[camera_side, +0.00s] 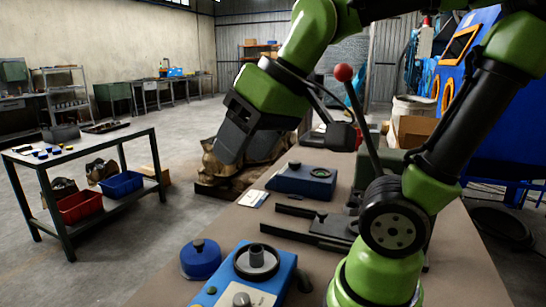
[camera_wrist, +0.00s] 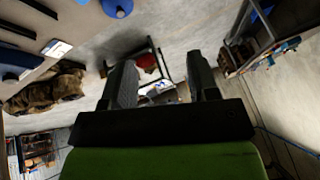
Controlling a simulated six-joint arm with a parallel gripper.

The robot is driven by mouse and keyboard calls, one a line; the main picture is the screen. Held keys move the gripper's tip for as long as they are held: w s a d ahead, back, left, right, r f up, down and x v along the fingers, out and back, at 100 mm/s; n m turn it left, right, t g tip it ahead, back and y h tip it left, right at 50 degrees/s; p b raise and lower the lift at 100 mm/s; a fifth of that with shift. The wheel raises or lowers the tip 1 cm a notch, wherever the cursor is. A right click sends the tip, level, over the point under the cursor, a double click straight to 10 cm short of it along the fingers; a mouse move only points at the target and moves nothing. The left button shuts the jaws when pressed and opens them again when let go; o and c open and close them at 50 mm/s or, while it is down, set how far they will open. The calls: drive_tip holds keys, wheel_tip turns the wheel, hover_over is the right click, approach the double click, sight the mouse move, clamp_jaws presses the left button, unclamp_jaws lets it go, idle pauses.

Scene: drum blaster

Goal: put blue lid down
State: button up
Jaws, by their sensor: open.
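The blue lid (camera_side: 201,262), round with a dark knob on top, sits on the brown bench (camera_side: 222,229) near its left edge in the side view. A round blue shape that looks like it shows at the top of the wrist view (camera_wrist: 117,8). My gripper (camera_side: 225,155) is raised beyond the lid, over the bench's far left side, clear of the lid. Its two dark fingers are apart in the wrist view (camera_wrist: 163,80), with nothing held between them.
A blue box with a round fitting (camera_side: 268,274) stands just right of the lid. Another blue unit (camera_side: 302,181) sits farther back, with dark metal rails (camera_side: 309,232) between. A brown sack-like heap (camera_side: 240,165) lies past the bench. A side table (camera_side: 110,142) stands left across open floor.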

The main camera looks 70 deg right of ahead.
drive_tip(key=shift+m+t+y, duration=0.3)
drive_tip(key=shift+m+t, duration=0.3)
drive_tip(key=s, duration=0.3)
drive_tip(key=s+a+f, duration=0.1)
drive_tip(key=shift+s, duration=0.15)
